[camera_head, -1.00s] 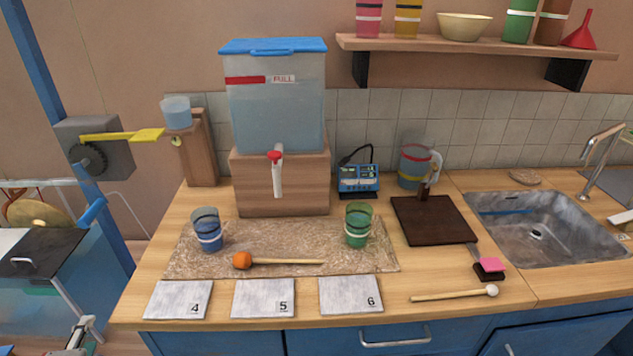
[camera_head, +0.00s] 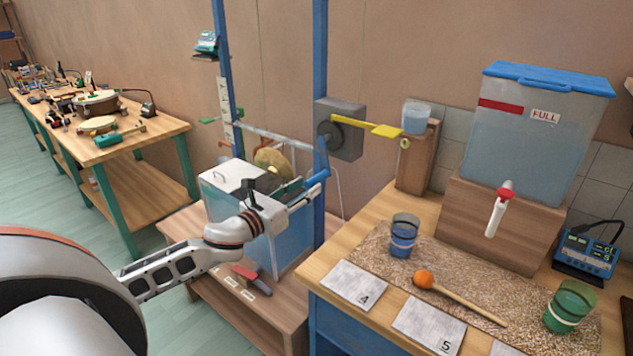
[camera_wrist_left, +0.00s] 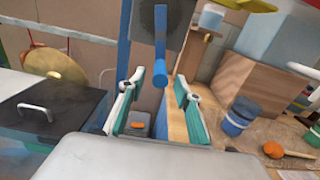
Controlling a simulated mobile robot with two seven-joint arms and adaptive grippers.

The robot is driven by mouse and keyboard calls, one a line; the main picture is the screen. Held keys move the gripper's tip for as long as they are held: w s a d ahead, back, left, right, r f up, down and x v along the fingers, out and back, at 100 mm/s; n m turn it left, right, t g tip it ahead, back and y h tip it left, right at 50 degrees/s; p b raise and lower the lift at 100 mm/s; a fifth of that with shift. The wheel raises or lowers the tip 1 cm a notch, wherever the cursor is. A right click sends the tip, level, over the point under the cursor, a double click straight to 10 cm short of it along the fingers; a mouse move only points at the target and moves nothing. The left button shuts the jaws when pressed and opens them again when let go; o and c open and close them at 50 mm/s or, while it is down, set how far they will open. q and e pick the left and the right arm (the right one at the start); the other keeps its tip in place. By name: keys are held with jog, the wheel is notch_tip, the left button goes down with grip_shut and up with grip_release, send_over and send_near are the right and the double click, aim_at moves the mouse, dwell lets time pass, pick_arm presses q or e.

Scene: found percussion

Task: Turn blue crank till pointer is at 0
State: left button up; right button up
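The blue crank (camera_head: 317,179) is on a blue upright post, with its handle sticking out toward me. In the left wrist view the crank handle (camera_wrist_left: 160,66) appears just ahead of the fingers, roughly between them. My left gripper (camera_head: 300,193) is close to the crank, above the tank. In the left wrist view this gripper (camera_wrist_left: 157,106) is open and its teal pads are apart with nothing held. A green pointer (camera_head: 208,121) appears beside a white scale strip (camera_head: 225,98) on the left post; its reading is too small to tell. My right gripper is not in view.
A tank with a pale lid (camera_head: 228,175) and a gong (camera_head: 272,161) stand below and behind the gripper. A grey box (camera_head: 345,129) with a yellow paddle (camera_head: 375,129) is on the post. The counter (camera_head: 325,263) with cups and a mallet lies to the right.

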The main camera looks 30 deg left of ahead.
aim_at(315, 181)
pick_arm(q)
jog(key=shift+w+d, duration=0.15)
jog(key=shift+w, duration=1)
jog(key=shift+w+d, duration=0.1)
jog(key=shift+w, duration=1)
grip_shut()
